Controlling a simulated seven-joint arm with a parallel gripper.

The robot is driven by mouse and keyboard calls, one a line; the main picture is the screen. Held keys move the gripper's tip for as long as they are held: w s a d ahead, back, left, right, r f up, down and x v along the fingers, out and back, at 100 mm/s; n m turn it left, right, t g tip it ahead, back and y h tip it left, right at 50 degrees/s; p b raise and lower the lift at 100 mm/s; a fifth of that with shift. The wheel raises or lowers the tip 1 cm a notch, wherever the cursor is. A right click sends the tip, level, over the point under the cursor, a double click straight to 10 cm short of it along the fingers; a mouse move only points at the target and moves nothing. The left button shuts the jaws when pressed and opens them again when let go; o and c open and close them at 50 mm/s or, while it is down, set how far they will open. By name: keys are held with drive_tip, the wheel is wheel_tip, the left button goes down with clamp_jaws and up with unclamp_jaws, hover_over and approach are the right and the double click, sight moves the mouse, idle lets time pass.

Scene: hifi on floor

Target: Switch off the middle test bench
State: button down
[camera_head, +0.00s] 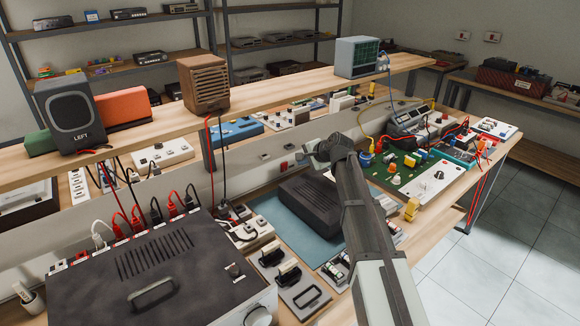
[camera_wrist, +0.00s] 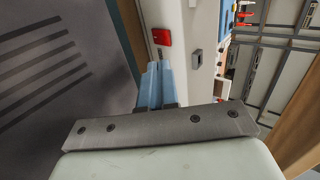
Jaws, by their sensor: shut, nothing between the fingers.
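My gripper (camera_head: 318,160) is over the back of the middle bench, beyond the dark slotted unit (camera_head: 312,204); in the head view its hand largely hides the fingers. In the wrist view the blue fingers (camera_wrist: 157,86) are together and empty. Their tips are close to a red switch (camera_wrist: 161,37) on a pale panel (camera_wrist: 181,75), apparently just short of it; contact cannot be told. A small red part (camera_head: 284,166) on the bench's back panel in the head view looks like this switch. Its on or off position is unclear.
A large dark case (camera_head: 135,275) with red and black plugs stands front left. A green circuit board (camera_head: 400,168) lies right of my arm.

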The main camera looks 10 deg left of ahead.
sight(285, 165)
drive_tip(key=shift+x, duration=5)
drive_tip(key=shift+w+a+r, duration=0.15)
drive_tip(key=shift+w+a, duration=0.1)
drive_tip(key=shift+w, duration=0.05)
drive_tip(key=shift+r, duration=0.8)
drive_tip(key=w+a+r+v, duration=0.1)
drive_tip(key=v, duration=0.9)
drive_tip(key=shift+r, duration=0.35)
